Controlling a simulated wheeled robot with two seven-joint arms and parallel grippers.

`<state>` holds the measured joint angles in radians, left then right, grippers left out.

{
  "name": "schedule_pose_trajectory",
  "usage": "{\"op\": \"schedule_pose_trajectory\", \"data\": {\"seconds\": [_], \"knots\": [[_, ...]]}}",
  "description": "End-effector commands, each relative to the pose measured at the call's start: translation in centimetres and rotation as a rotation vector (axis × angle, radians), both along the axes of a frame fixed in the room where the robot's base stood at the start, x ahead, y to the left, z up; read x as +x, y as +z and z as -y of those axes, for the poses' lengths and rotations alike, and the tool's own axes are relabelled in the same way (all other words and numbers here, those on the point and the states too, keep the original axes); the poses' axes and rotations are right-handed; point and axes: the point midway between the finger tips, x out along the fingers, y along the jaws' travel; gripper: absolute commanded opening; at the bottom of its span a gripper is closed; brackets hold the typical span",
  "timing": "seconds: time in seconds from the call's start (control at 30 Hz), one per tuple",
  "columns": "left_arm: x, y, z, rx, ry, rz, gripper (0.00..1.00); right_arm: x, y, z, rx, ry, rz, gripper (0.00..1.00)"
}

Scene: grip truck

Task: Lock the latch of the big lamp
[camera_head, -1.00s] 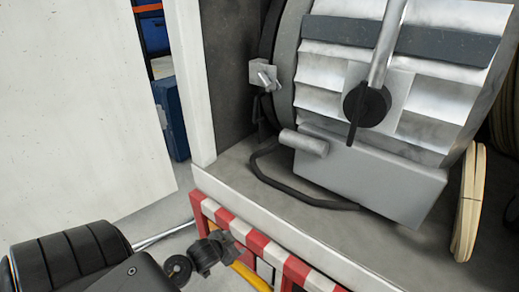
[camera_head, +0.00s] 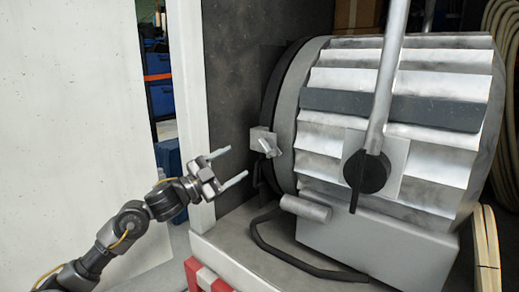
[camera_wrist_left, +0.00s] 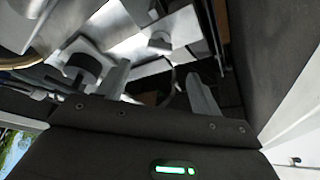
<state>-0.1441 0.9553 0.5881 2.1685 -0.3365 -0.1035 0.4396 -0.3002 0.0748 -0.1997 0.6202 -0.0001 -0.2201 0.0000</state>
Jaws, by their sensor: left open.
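The big lamp (camera_head: 330,120) is a large grey ribbed drum that stands on the truck bed. Its latch (camera_head: 266,142), a small grey block with a short lever, sits on the left side of the lamp's front rim. My left gripper (camera_head: 233,166) is open and empty, a little left of the latch and slightly below it, apart from it. In the left wrist view the two fingers of the left gripper (camera_wrist_left: 160,85) are spread, with parts of the lamp (camera_wrist_left: 110,25) beyond them. My right gripper is in neither current view.
A white truck wall or door (camera_head: 75,120) fills the left side. A pale post (camera_head: 188,100) stands just behind my left gripper. A black round knob (camera_head: 366,172) with a grey bar is on the lamp's side. Coiled hoses (camera_head: 503,70) are at the right edge.

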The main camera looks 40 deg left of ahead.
Motion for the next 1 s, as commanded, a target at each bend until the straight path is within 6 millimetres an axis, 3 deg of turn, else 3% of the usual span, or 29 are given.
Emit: {"op": "schedule_pose_trajectory", "data": {"seconds": [0.6,1.0], "knots": [[8.3,2.8,2.1,-0.002,0.004,0.001,0.65,0.1,3.7,0.5,-0.006,0.002,0.001,0.36],[9.3,2.8,2.5,0.0,0.003,-0.002,0.65,0.0,4.0,0.6,-0.007,0.002,0.001,0.36]]}}
